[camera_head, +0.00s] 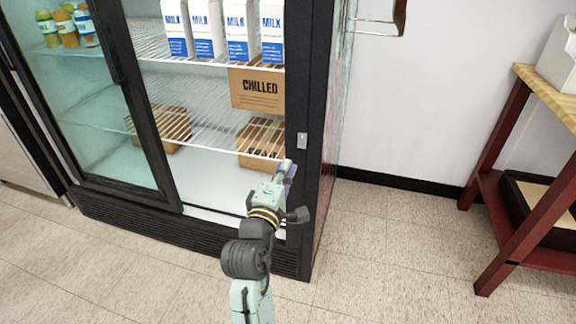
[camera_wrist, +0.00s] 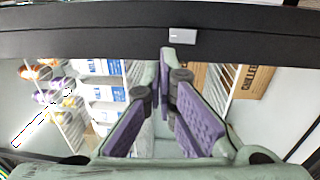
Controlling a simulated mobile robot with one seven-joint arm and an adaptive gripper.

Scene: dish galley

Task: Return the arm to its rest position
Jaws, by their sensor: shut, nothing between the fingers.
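My arm reaches up from the bottom of the head view toward the lower right front of a black-framed fridge (camera_head: 313,115). My gripper (camera_head: 287,168) is at its end, beside the fridge's right upright. In the wrist view the gripper's two fingers with purple pads (camera_wrist: 165,68) come together at the tips, with nothing held. The fridge's dark frame (camera_wrist: 100,38) crosses the top of that view. From the pictures I cannot tell whether the gripper touches the upright.
The fridge's right section looks open, with milk cartons (camera_head: 238,32), a CHILLED box (camera_head: 257,88) and lower boxes (camera_head: 262,140) on wire shelves. Bottles (camera_head: 65,27) stand behind the left glass door (camera_head: 95,110). A red wooden stand (camera_head: 505,130) is at right. The floor between is clear.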

